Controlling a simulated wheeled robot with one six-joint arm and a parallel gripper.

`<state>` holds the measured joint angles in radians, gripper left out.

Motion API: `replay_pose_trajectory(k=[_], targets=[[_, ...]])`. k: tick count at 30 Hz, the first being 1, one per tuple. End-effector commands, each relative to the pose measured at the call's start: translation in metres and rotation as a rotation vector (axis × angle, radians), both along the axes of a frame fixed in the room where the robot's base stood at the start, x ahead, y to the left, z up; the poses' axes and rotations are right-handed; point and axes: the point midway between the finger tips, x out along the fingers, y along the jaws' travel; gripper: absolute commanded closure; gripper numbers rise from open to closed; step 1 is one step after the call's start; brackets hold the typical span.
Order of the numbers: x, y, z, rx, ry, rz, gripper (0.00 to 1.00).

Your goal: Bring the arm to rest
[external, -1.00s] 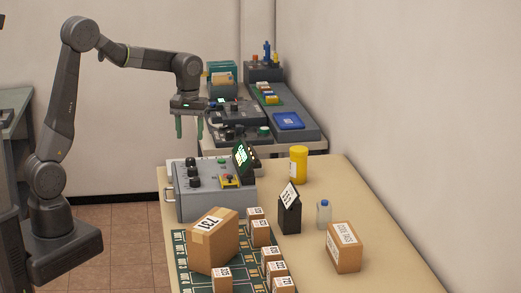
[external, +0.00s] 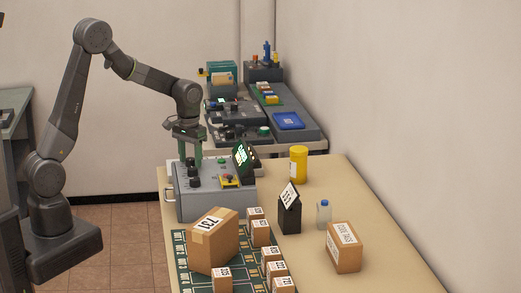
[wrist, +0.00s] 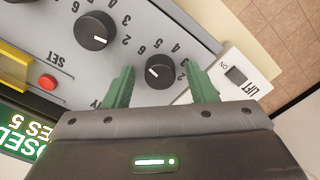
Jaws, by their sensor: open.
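My gripper (external: 190,153) points down over the left rear part of a grey control box (external: 204,206) with black knobs, a lit green display (external: 240,158) and a yellow-framed part. In the wrist view, my gripper (wrist: 160,88) has its two green fingers apart, with a black dial (wrist: 159,71) seen between them. Another black dial (wrist: 94,30) is to the left. Nothing is held. Whether the fingertips touch the box cannot be told.
A switch plate marked LIFT (wrist: 236,75) is beside the right finger. A large carton (external: 213,243) and several small cartons stand on the front mat. A black sign holder (external: 290,214), clear bottle (external: 324,214) and yellow jar (external: 298,165) stand to the right. Equipment fills the rear table.

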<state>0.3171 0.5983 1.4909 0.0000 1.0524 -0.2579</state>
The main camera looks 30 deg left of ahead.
Motion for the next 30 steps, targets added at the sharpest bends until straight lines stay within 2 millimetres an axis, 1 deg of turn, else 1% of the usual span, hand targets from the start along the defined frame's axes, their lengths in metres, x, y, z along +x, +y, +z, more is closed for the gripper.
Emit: replay_pose_trajectory(k=[30], targets=[[0.0,0.0,0.0001,0.0,0.0,-0.82,0.48]])
